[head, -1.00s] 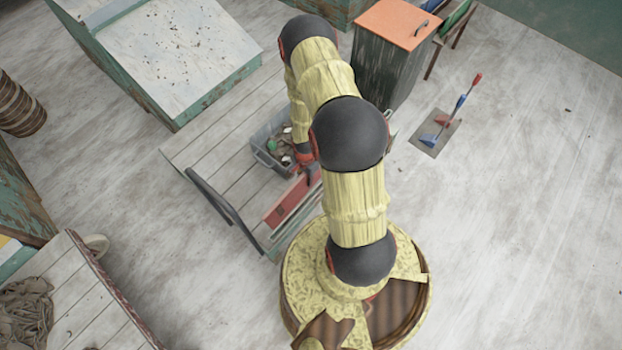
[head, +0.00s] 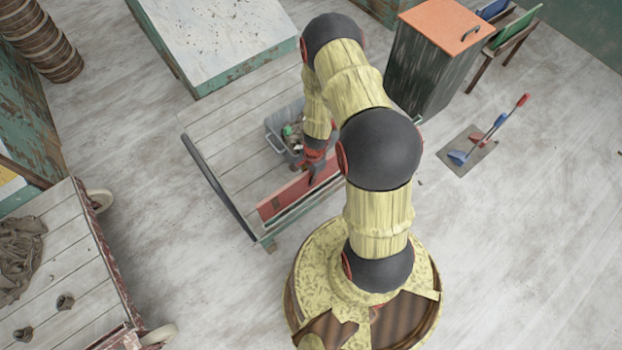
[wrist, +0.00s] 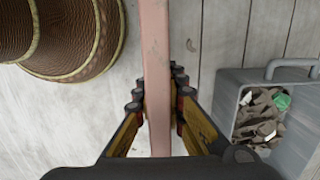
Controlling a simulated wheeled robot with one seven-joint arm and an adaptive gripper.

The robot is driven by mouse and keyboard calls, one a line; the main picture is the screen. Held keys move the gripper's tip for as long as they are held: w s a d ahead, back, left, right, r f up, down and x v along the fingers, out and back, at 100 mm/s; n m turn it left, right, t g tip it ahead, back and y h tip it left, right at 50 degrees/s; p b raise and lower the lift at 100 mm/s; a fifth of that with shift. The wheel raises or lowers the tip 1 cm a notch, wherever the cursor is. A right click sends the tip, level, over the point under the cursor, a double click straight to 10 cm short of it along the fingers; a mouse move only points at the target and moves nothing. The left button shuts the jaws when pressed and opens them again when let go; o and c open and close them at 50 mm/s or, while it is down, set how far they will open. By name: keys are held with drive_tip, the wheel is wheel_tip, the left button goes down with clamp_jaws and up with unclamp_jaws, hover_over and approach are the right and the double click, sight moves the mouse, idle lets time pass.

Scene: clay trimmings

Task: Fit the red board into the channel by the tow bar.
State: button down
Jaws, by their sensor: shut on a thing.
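The long red board (head: 285,194) is held on edge along the near edge of the plank-topped cart (head: 215,123). My gripper (head: 315,165) is shut on it from above, near the middle of its visible length. In the wrist view the board (wrist: 155,45) runs straight between the two fingers (wrist: 158,92). The channel, with pale green rails (head: 290,216), lies along the cart's near edge, just in front of the board. I cannot tell whether the board's lower edge is inside it. A dark bar, seemingly the tow bar (head: 218,188), runs along the cart's left end. My arm hides the board's right end.
A grey bin of scraps (head: 278,131) stands on the cart close behind my gripper. An orange-topped cabinet (head: 440,27) and a dustpan with brushes (head: 468,150) are at right. Another cart (head: 60,235) is at lower left. The floor at right is mostly clear.

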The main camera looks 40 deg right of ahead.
drive_tip(key=shift+f+b, duration=2.65)
drive_tip(key=shift+f, duration=0.25)
drive_tip(key=shift+f+b, duration=2.55)
drive_tip(key=shift+f, duration=0.45)
drive_tip(key=c, duration=2.3)
unclamp_jaws()
drive_tip(key=o, duration=0.5)
drive_tip(key=shift+o, duration=0.2)
drive_tip(key=r, duration=0.4)
drive_tip(key=d+r, duration=0.1)
drive_tip(key=r, duration=0.7)
drive_tip(key=shift+d, duration=0.15)
